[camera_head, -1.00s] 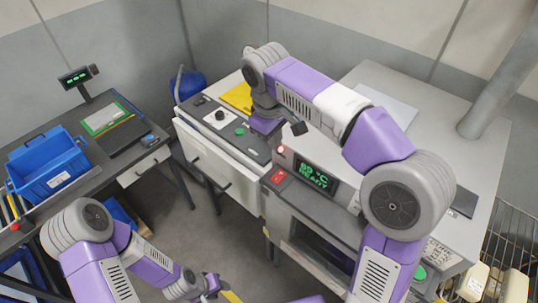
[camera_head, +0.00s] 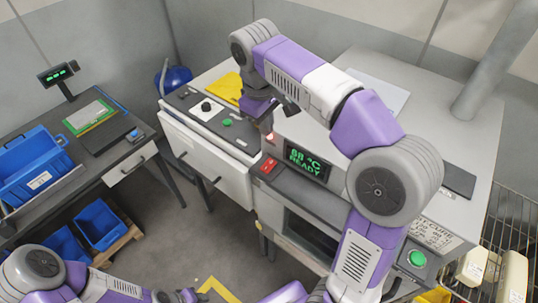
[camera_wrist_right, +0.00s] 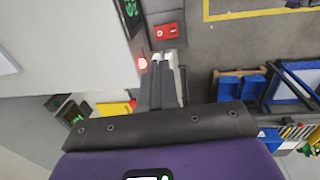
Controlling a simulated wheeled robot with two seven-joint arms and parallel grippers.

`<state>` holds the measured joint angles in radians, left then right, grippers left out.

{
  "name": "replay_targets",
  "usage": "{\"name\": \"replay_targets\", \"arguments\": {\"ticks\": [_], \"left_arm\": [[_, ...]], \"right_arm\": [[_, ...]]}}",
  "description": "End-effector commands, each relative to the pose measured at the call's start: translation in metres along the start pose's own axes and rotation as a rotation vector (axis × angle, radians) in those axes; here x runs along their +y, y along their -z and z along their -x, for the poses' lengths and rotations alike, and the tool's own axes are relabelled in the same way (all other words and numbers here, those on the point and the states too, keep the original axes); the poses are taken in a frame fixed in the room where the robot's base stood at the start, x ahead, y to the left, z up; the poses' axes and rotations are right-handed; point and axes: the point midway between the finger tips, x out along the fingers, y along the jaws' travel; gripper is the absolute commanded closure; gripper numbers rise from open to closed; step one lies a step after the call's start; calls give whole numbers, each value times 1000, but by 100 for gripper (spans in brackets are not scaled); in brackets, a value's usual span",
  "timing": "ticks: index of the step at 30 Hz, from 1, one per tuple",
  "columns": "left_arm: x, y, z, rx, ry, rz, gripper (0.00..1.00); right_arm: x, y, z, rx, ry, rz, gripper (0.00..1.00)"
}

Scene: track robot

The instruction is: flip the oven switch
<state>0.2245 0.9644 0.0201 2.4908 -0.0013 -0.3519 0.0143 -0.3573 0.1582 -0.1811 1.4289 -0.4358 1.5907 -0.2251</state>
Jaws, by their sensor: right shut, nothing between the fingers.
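The oven switch (camera_head: 268,165) is a small red unit on the grey front ledge of the oven, left of the green display (camera_head: 303,158). It also shows at the top of the right wrist view (camera_wrist_right: 166,32). My right gripper (camera_head: 266,127) points down just behind the switch, its fingertips partly hidden in the head view. In the right wrist view its fingers (camera_wrist_right: 169,56) are together and empty, with their tips close to the switch's near edge. I cannot tell whether they touch. My left gripper (camera_head: 182,297) is at the bottom edge, mostly cut off.
A red lamp (camera_wrist_right: 142,63) glows beside the fingers. A white cabinet with a black-knobbed panel (camera_head: 206,106) adjoins the oven. A green button (camera_head: 417,258) is at the oven's right. A desk with a blue crate (camera_head: 32,165) stands left, with open floor between.

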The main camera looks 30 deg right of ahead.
Motion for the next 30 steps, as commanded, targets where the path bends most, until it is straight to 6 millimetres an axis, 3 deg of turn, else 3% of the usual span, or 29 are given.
{"name": "replay_targets", "arguments": {"ticks": [9,16,21,30], "left_arm": [[-5,1,-13,0,0,1,57],[-7,1,-18,0,0,1,57],[-7,1,-19,0,0,1,57],[-7,1,-19,0,0,0,57]], "right_arm": [[0,-2,-68,-5,2,-1,100],[0,-1,-109,-4,1,0,100],[0,-1,-124,-2,1,-1,100],[0,-1,-128,-1,0,-1,100]]}}
